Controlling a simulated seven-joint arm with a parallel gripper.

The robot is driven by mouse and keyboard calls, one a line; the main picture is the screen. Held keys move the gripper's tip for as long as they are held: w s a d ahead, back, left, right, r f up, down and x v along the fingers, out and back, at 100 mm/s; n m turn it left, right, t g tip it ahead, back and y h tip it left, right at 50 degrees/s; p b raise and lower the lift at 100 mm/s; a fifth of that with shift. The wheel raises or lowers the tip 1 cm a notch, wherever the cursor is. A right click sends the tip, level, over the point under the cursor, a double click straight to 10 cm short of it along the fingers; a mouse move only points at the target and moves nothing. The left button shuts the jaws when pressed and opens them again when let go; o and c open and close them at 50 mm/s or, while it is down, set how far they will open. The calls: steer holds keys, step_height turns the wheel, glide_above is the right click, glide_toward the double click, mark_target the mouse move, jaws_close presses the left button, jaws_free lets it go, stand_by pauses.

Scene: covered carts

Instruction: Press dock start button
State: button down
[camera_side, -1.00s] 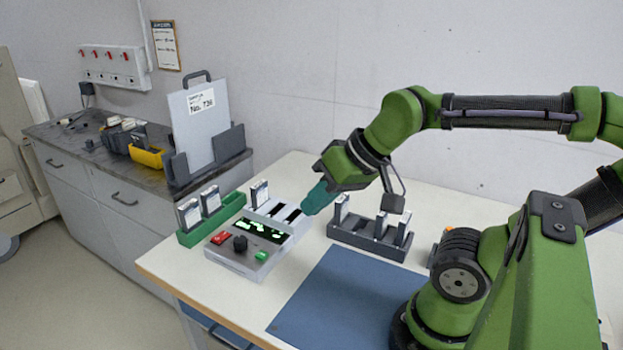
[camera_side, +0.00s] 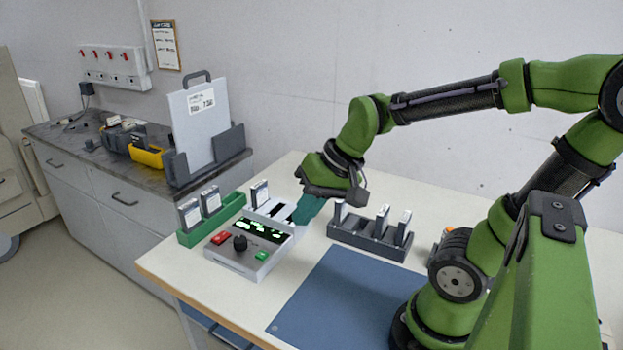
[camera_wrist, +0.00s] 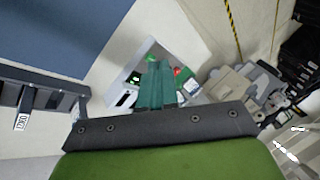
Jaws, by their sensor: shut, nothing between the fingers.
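My gripper (camera_side: 298,219) has teal fingers, shut and empty, just above the dock's back right corner.
A green holder (camera_side: 212,220) with two cards stands left of the dock. A dark rack (camera_side: 370,243) with several cards stands to the right. A blue mat (camera_side: 340,300) lies bare in front. A side counter holds a clipboard stand (camera_side: 200,130).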

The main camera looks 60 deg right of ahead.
mark_target(266, 254)
steer(key=w+d+f+m+t+y, duration=0.1)
steer(key=w+f+m, duration=0.1)
steer(key=w+m, duration=0.4)
steer(key=w+d+f+m+y, duration=0.2)
steer(key=w+f+m, duration=0.1)
steer(key=w+m, duration=0.2)
steer(key=shift+w+d+f+m+t, duration=0.25)
steer(key=shift+w+m+t, duration=0.15)
steer(key=shift+w, duration=0.5)
steer(key=shift+y, duration=0.3)
steer(key=shift+f, duration=4.45)
steer(key=shift+f, duration=0.1)
steer(key=shift+f, duration=0.3)
